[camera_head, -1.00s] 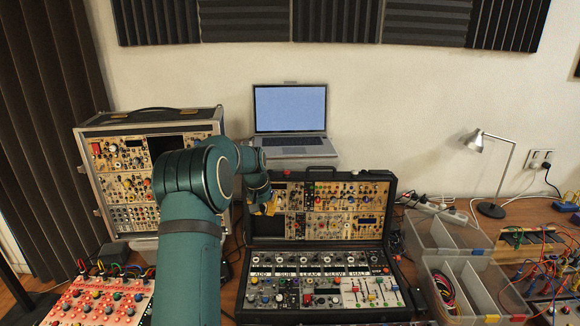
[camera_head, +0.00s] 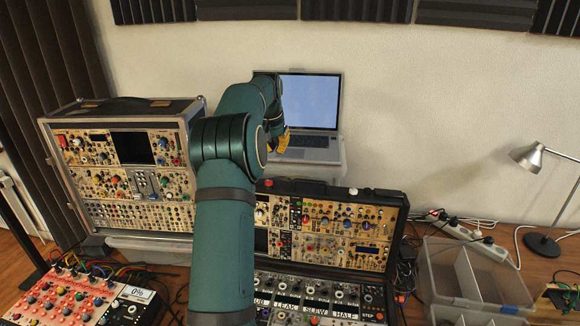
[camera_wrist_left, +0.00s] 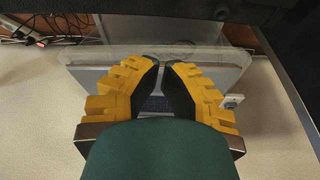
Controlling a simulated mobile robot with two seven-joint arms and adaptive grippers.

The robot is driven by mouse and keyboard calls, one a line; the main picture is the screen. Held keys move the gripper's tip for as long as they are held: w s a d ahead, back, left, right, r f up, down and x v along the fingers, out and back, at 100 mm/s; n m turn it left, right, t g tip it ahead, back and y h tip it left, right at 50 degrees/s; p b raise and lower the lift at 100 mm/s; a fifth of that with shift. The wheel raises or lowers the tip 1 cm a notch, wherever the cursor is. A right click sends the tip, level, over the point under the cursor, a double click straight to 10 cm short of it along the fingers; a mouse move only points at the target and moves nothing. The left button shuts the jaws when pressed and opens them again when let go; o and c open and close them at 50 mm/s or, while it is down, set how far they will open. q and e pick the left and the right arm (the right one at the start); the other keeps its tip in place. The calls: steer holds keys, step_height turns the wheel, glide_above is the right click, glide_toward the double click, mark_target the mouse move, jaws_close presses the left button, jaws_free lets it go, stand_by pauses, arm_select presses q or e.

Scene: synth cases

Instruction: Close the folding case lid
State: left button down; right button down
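The folding case is open in the head view. Its lid (camera_head: 345,235), filled with knobbed modules, stands up at the back, leaning slightly. Its base (camera_head: 325,288) lies flat in front, cut off by the lower picture edge. My left arm hides the left part of both. My left gripper (camera_head: 283,143) is above the lid's top edge near its left end, in front of the laptop, apart from the lid as far as I can see. In the left wrist view its yellow fingers (camera_wrist_left: 165,65) converge almost to touching, with nothing between them. My right gripper is out of view.
A laptop (camera_head: 312,105) stands behind the lid. A tall module case (camera_head: 125,180) is at left, a red panel (camera_head: 75,295) front left. Clear bins (camera_head: 470,280), a power strip (camera_head: 465,235) and a lamp (camera_head: 530,158) are at right.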

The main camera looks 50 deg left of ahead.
mark_target(276, 182)
arm_select(q)
steer(key=x, duration=0.9)
steer(key=shift+f, duration=0.3)
steer(key=s, duration=0.1)
steer(key=s+d, duration=0.1)
steer(key=shift+s+d+b, duration=0.3)
steer(key=shift+b, duration=0.05)
steer(key=shift+s+d, duration=0.2)
steer(key=shift+s, duration=0.1)
steer(key=shift+s, duration=0.1)
